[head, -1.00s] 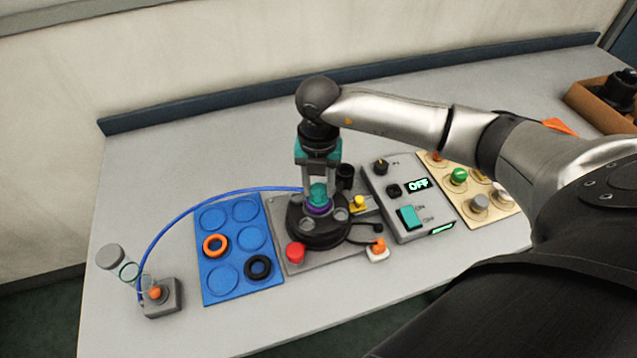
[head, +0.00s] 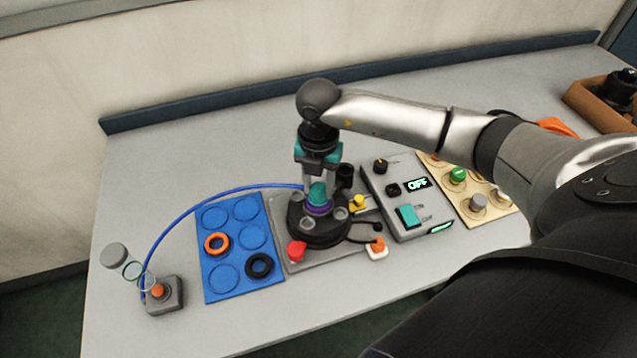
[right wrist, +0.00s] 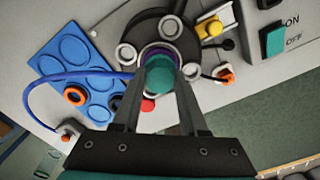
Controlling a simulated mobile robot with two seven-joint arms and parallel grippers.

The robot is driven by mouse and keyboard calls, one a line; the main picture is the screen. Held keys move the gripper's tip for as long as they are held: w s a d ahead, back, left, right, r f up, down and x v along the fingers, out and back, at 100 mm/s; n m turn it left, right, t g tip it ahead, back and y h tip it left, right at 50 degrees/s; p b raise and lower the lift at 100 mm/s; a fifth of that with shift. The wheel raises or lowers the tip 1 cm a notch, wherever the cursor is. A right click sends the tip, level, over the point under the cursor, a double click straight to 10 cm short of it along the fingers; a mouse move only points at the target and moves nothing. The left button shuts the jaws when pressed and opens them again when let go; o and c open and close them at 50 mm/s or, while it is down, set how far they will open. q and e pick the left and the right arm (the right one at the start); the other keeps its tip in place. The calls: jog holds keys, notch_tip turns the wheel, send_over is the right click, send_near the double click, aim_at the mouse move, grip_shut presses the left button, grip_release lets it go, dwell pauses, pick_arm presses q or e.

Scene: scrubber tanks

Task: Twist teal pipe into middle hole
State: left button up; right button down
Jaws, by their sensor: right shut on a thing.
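The teal pipe (head: 318,191) stands upright at the middle of the round black base (head: 316,232), with a purple ring (head: 317,208) around its foot. My right gripper (head: 319,188) points down from above and is shut on the teal pipe. In the right wrist view the teal pipe (right wrist: 159,74) sits between the two fingertips, with the purple ring partly showing behind it. The middle hole is hidden under the pipe and ring. Several grey-rimmed holes surround it on the black base. My left gripper is not in view.
A blue tray (head: 240,285) with an orange ring (head: 217,243) and a black ring (head: 259,266) lies left. A blue hose (head: 190,201) runs to a small grey box (head: 164,297). A control box (head: 405,228) reading OFF stands right, beside a beige knob panel (head: 470,212).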

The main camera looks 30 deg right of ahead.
jog(key=shift+m, duration=0.5)
jog(key=shift+p, duration=0.35)
jog(key=shift+m+p, duration=0.3)
jog(key=shift+m, duration=0.5)
jog(key=shift+f, duration=0.25)
grip_release()
dwell(0.5)
jog(key=shift+r, duration=0.1)
dwell(0.4)
